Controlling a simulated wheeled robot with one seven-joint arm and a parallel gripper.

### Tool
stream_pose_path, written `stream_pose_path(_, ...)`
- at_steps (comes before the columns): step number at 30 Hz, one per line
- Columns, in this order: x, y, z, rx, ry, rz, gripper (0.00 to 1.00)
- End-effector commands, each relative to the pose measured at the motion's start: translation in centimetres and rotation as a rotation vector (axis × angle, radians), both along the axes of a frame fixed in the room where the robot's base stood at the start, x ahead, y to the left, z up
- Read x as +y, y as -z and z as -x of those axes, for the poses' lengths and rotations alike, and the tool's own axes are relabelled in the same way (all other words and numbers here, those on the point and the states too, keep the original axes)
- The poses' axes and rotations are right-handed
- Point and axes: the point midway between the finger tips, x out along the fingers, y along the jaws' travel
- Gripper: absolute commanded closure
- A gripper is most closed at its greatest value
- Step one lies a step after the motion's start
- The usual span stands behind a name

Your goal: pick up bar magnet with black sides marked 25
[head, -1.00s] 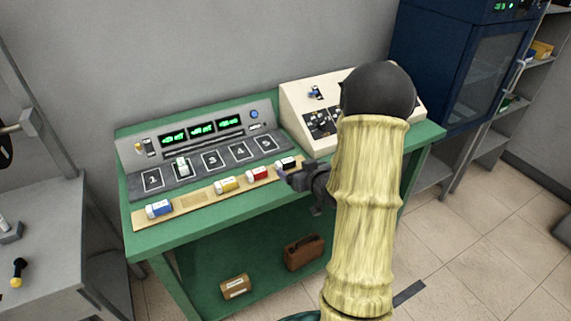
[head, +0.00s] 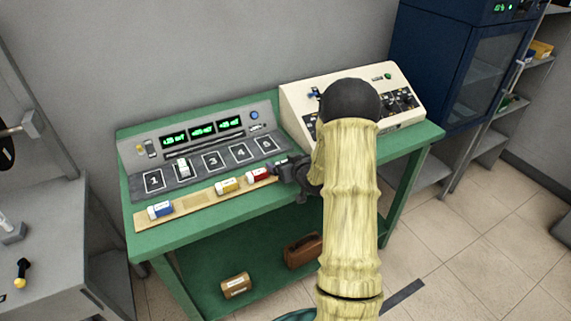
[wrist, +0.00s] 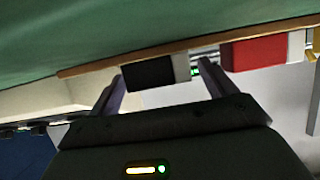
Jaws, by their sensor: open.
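The bar magnet with black sides (wrist: 150,74) lies at the right end of the wooden strip (head: 190,203) on the green bench. Its pale end shows in the wrist view, but I cannot read its mark. In the head view my gripper hides it. My gripper (head: 283,169) is at the bench's front edge by that end of the strip. In the wrist view my gripper (wrist: 163,80) is open, with one finger on each side of the black magnet. I cannot tell whether the fingers touch it.
A red magnet (head: 257,174) lies close beside my gripper. Yellow (head: 227,186) and blue (head: 160,210) magnets lie farther left on the strip. A pale block (head: 182,168) stands on the numbered panel (head: 211,161). A cream console (head: 300,100) stands at right.

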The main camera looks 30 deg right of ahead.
Motion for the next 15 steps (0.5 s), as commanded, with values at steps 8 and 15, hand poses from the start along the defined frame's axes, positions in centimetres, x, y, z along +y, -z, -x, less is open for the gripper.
stream_pose_path(8, 0.02, 0.47, -1.1, 0.0, 0.001, 0.0, 0.16)
stream_pose_path(15, 0.02, 0.47, -1.07, 0.0, 0.001, 0.0, 0.16)
